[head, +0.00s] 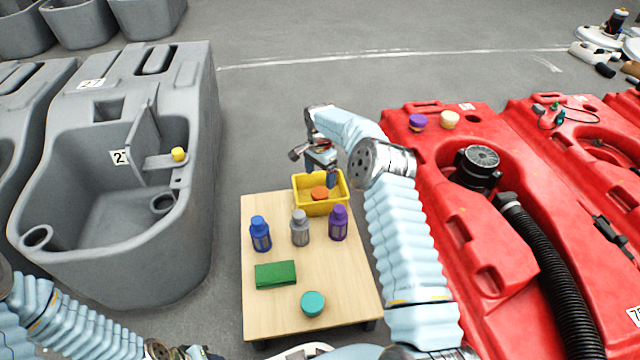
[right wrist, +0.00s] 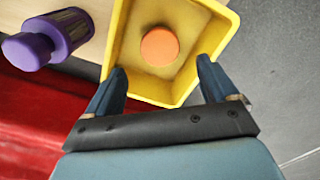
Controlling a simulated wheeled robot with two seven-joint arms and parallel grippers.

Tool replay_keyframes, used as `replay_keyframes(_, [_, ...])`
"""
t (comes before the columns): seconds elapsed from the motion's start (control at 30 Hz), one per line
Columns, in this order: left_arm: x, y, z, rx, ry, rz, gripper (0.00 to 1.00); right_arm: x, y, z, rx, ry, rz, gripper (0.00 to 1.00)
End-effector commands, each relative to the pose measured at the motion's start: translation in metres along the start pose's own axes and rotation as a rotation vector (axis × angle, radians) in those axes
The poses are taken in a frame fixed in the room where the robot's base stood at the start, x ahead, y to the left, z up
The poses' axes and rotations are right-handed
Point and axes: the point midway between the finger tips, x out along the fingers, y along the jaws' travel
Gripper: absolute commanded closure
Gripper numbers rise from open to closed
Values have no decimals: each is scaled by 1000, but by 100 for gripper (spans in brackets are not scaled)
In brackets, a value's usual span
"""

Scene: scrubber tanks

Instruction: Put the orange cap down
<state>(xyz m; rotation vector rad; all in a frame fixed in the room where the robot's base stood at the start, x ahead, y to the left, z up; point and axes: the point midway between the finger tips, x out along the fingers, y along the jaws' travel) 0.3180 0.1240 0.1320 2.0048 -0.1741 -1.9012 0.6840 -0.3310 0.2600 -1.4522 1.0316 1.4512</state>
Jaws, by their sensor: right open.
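The orange cap (head: 319,193) is inside the yellow bin (head: 321,210) at the far end of the wooden table. In the right wrist view the cap (right wrist: 159,47) appears to lie on the bin's floor, within the yellow walls (right wrist: 222,50). My right gripper (head: 329,178) is over the bin. In the right wrist view its two fingers (right wrist: 162,70) are spread wide, with nothing between them, and the cap shows beyond their tips. My left gripper (head: 190,352) is only partly visible at the bottom edge, away from the table.
On the table (head: 335,275) are blue (head: 260,235), grey (head: 300,230) and purple (head: 338,224) bottles, a green cloth (head: 276,274) and a teal cap (head: 312,302). A grey tank (head: 190,200) stands left. Red tanks (head: 425,170) stand right.

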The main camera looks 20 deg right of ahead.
Motion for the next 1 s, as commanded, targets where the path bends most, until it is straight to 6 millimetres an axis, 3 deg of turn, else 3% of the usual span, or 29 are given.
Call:
replay_keyframes(0.1, [-7, 2, 0, 0, -1, 0, 57, -27, 0, 0, -1, 1, -1, 13])
replay_keyframes(0.3, [-10, 4, 0, 1, -3, 0, 57, -48, 0, 0, 0, -1, 0, 13])
replay_keyframes(1.0, [-10, 4, 0, 1, -3, 0, 57, -51, 0, 0, 0, -1, 0, 13])
